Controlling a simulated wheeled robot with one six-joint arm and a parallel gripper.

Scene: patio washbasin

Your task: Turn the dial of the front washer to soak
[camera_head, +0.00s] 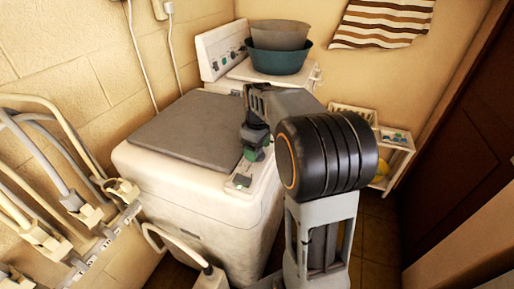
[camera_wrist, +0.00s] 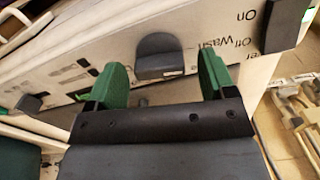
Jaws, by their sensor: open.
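The front washer (camera_head: 190,200) is off-white with a grey lid (camera_head: 185,130); its control panel (camera_head: 262,180) runs along its right side. In the wrist view a dark grey dial (camera_wrist: 160,55) sits on the panel, with the words "Off" and "Wash" beside it; I cannot read a soak label. My gripper (camera_wrist: 162,80) is open, its two green fingertips apart on either side of the dial in the picture; contact cannot be told. In the head view my gripper (camera_head: 255,150) is low over the panel and hides part of it.
Other dark knobs are on the panel at upper right (camera_wrist: 290,20) and lower left (camera_wrist: 28,103). A second washer (camera_head: 215,55) stands behind, with a green basin (camera_head: 280,60) on it. Pipes and taps (camera_head: 40,235) line the left wall. A white shelf (camera_head: 395,150) stands at right.

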